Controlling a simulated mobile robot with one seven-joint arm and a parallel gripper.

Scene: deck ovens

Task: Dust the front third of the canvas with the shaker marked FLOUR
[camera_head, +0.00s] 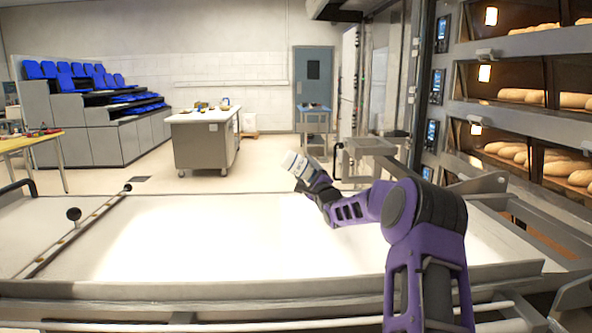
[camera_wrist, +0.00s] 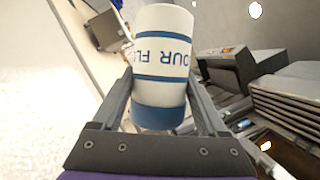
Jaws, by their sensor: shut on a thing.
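The shaker (camera_head: 295,163) is white with blue bands. In the wrist view the shaker (camera_wrist: 161,62) shows lettering that reads in part "OUR FL", upside down. My gripper (camera_head: 312,182) is shut on it, with a finger on each side in the wrist view (camera_wrist: 164,95). The shaker is tilted and held up, seen against the far part of the canvas and the floor beyond. The canvas (camera_head: 200,235) is a wide pale sheet across the loader in front of me. Glare makes it hard to tell whether flour lies on it.
Deck ovens with loaves (camera_head: 520,95) stand at the right. A rail with a black knob (camera_head: 74,214) runs along the canvas's left side. A grey worktable (camera_head: 203,137) and a blue-seated stand (camera_head: 90,90) are farther back. The floor between is clear.

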